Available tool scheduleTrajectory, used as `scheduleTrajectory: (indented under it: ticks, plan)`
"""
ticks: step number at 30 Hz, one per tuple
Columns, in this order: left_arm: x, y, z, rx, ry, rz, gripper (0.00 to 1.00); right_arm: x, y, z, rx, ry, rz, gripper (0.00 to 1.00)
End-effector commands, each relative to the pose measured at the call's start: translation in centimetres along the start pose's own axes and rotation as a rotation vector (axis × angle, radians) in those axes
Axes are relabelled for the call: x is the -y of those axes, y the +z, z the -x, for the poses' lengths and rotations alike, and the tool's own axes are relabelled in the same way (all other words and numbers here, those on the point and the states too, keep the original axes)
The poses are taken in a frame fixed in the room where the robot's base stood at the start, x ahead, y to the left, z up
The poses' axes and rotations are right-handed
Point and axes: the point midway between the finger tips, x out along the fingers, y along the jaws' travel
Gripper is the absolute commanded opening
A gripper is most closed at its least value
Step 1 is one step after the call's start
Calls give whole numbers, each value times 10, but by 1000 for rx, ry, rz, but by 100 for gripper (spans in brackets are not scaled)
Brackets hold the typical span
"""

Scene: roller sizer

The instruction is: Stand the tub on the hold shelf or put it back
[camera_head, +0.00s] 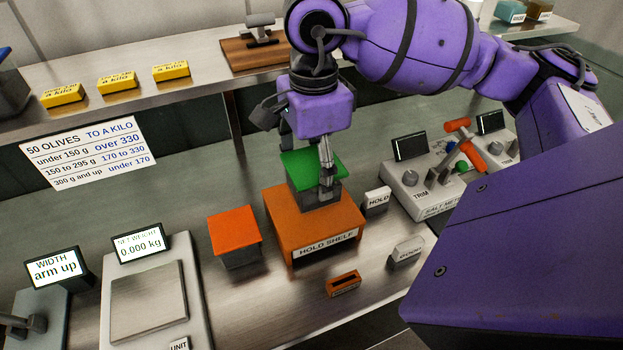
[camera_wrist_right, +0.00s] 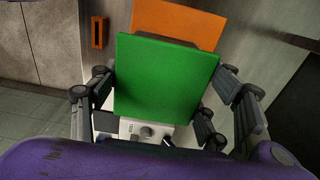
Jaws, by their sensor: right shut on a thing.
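The tub with a green lid (camera_head: 312,165) and a dark grey body is at my right gripper (camera_head: 326,180), which is shut on it. In the right wrist view the green lid (camera_wrist_right: 165,80) lies between my fingers. The tub is upright over the back of the orange-brown hold shelf (camera_head: 318,228); I cannot tell whether its base touches the shelf. The gripper hides part of the tub. An orange surface, likely the shelf (camera_wrist_right: 180,22), shows beyond the lid. My left gripper is not in view.
An orange-lidded tub (camera_head: 235,231) stands left of the shelf. A scale (camera_head: 150,300) reads 0.000 kg and a width gauge (camera_head: 57,270) reads "arm up".

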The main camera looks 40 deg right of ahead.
Motion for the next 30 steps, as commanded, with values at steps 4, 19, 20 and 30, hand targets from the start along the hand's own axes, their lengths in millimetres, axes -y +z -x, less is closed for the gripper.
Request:
scheduleTrajectory:
  ticks: [4, 19, 20, 30]
  plan:
    - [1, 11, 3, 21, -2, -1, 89, 11, -3, -14, 0, 0, -1, 40]
    - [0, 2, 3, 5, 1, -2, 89, 22, -6, -56, -1, -3, 0, 40]
    - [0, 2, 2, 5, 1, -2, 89, 22, -6, -56, -1, -3, 0, 40]
    - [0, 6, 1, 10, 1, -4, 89, 21, -6, -61, -1, -1, 0, 75]
